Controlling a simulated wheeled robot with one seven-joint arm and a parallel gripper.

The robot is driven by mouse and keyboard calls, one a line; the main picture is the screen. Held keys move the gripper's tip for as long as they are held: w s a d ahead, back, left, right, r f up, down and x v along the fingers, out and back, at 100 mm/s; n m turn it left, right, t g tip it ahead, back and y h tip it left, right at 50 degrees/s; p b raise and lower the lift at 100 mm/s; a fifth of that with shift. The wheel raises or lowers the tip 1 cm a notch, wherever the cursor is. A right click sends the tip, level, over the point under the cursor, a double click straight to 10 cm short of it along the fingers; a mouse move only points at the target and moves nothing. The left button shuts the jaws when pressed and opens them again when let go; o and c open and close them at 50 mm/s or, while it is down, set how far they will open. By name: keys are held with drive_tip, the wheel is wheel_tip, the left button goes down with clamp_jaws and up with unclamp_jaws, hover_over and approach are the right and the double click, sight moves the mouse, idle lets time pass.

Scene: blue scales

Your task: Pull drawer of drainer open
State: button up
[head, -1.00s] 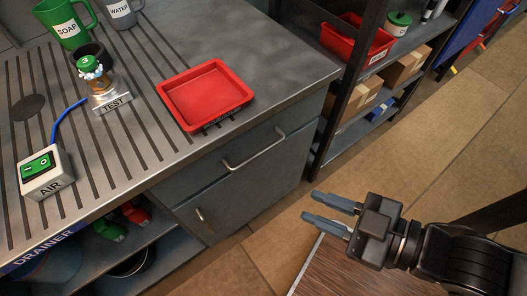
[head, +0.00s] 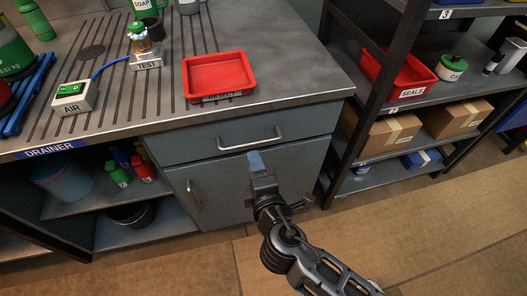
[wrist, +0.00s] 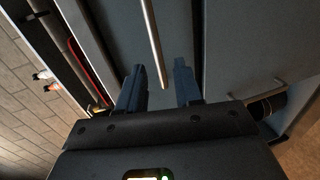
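The drainer's grey drawer (head: 190,146) is shut flush in the unit below the worktop (head: 290,95). Its pale bar handle (head: 232,148) runs across its front. My gripper (head: 256,158) is just below and in front of the handle in the head view. In the wrist view my gripper (wrist: 159,72) is open, with a blue finger on each side. The bar handle (wrist: 152,30) runs down the picture and its end shows between the fingers. Neither finger visibly touches it; I cannot tell the depth gap.
A cupboard door (head: 215,190) with its own handle (head: 193,196) is below the drawer. A red tray (head: 218,74) sits on the worktop above. Shelving (head: 385,180) with boxes stands to the right. Open shelves (head: 85,203) lie to the left. The floor in front is clear.

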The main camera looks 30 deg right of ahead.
sight(248, 143)
drive_tip(key=shift+p+x, duration=0.3)
drive_tip(key=shift+x, duration=3.75)
drive_tip(key=shift+r, duration=0.15)
clamp_jaws()
